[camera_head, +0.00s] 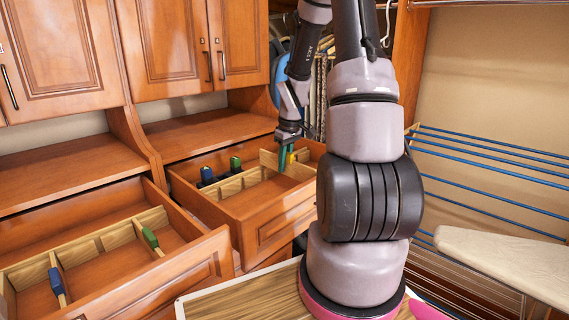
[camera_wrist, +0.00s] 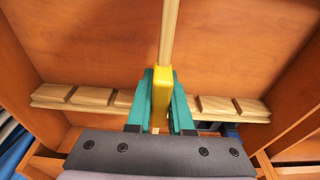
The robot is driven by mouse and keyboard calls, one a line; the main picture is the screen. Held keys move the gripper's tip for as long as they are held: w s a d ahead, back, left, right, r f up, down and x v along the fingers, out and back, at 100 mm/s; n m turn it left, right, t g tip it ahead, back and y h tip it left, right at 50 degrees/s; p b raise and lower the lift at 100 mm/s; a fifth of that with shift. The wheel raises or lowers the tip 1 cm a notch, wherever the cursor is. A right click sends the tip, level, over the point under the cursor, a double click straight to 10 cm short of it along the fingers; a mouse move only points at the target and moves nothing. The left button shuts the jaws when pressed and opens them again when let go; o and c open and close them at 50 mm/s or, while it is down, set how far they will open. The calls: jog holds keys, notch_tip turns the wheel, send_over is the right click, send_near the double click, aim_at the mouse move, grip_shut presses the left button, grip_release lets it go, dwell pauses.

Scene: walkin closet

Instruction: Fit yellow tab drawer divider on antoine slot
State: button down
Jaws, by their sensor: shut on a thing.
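My gripper (camera_head: 286,160) reaches down into the open right-hand drawer (camera_head: 262,208). In the wrist view its teal fingers (camera_wrist: 162,105) are shut on the yellow tab (camera_wrist: 162,88) of the drawer divider. The divider's pale wooden strip (camera_wrist: 170,35) runs from the tab away to the top of the picture. A slotted wooden rail (camera_wrist: 72,96) crosses the drawer on both sides of the tab, with blocks and gaps. My fingers hide the rail's middle, so I cannot tell whether the divider sits in a slot. No label naming the antoine slot is readable.
A blue-tabbed divider (camera_head: 207,175) and a green-tabbed divider (camera_head: 236,165) stand in the same drawer. Another open drawer (camera_head: 185,268) at left holds a blue tab (camera_head: 56,281) and a green tab (camera_head: 151,238). A drying rack (camera_head: 490,150) and ironing board (camera_head: 500,262) stand right.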

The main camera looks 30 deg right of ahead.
aim_at(285, 174)
jog(key=shift+f, duration=0.95)
jog(key=shift+f, duration=0.3)
jog(key=shift+f, duration=0.75)
jog(key=shift+f, duration=0.3)
dwell(0.4)
jog(key=shift+f, duration=0.75)
jog(key=c, duration=0.7)
grip_release()
jog(key=shift+c, duration=0.2)
